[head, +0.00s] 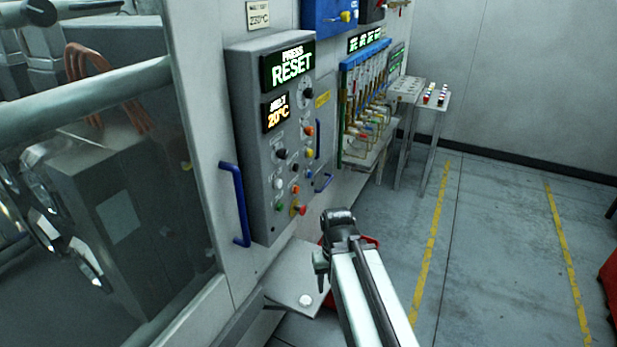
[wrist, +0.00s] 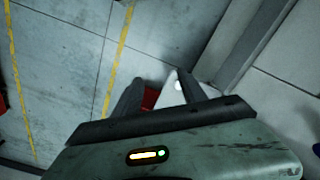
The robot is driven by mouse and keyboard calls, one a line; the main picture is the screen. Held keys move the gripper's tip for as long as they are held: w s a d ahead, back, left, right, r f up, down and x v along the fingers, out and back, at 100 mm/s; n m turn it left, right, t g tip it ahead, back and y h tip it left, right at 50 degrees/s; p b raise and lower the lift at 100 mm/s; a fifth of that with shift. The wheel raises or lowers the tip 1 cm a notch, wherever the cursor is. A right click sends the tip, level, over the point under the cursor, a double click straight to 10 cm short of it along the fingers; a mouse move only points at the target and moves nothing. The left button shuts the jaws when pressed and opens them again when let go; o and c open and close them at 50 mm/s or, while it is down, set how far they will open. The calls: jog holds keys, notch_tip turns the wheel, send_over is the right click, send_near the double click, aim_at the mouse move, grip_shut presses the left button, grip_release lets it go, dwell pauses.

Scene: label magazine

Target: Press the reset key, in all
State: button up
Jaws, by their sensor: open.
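A grey control panel (head: 258,190) stands on the machine wall left of centre in the head view. Its upper display (head: 290,66) reads "PRESS RESET" and a lower display (head: 277,111) reads "MELT 20°C". Several small coloured keys and knobs (head: 295,190) sit below; their labels are too small to tell which is the reset key. My gripper (head: 320,265) is right of and below the panel, apart from it, above a pale shelf. In the wrist view the two dark fingers of my gripper (wrist: 158,78) are spread with nothing between them.
The pale shelf (head: 290,275) carries a white round button, with a red container (head: 370,241) beside it. A blue handle (head: 237,205) sticks out left of the panel. A rack of tubes (head: 362,100) and a small table (head: 432,98) stand farther back.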

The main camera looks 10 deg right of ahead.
grip_shut()
jog(key=shift+d, duration=0.1)
dwell(1.4)
